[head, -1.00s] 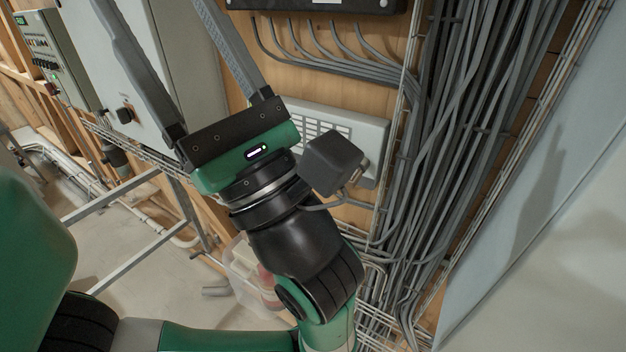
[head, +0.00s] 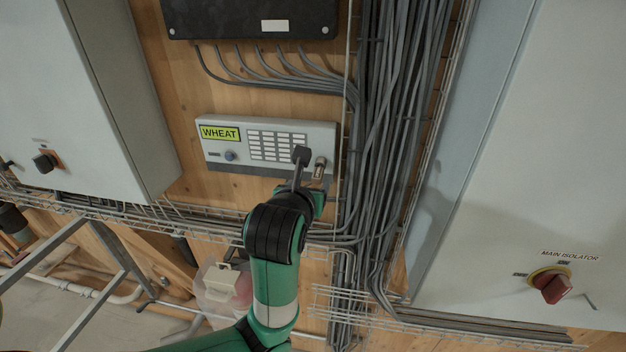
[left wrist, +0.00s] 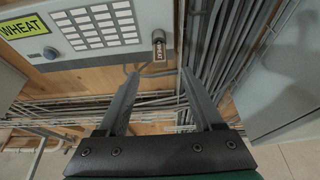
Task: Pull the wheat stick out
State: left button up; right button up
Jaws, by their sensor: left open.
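The wheat stick (head: 320,169), a small stick with a pale label, sits at the right end of the grey box marked WHEAT (head: 213,158). In the left wrist view the stick (left wrist: 159,50) hangs from the box's lower right, just beyond the gap between my fingertips. My left gripper (left wrist: 160,75) is open and empty, its two fingers pointing toward the stick and apart from it. In the head view my left gripper (head: 320,187) is just below the stick, mostly hidden by my own wrist. My right gripper is not in view.
A thick bundle of grey cables (head: 375,150) runs just right of the box. A wire cable tray (head: 200,212) passes below it. Grey cabinets stand left (head: 85,90) and right (head: 530,150); the right one carries a red main isolator knob (head: 556,290).

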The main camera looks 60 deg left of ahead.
aim_at(317, 176)
pick_arm(q)
jog(key=p+x, duration=0.1)
jog(key=x, duration=0.8)
jog(key=shift+r, duration=0.1)
grip_shut()
dwell(0.4)
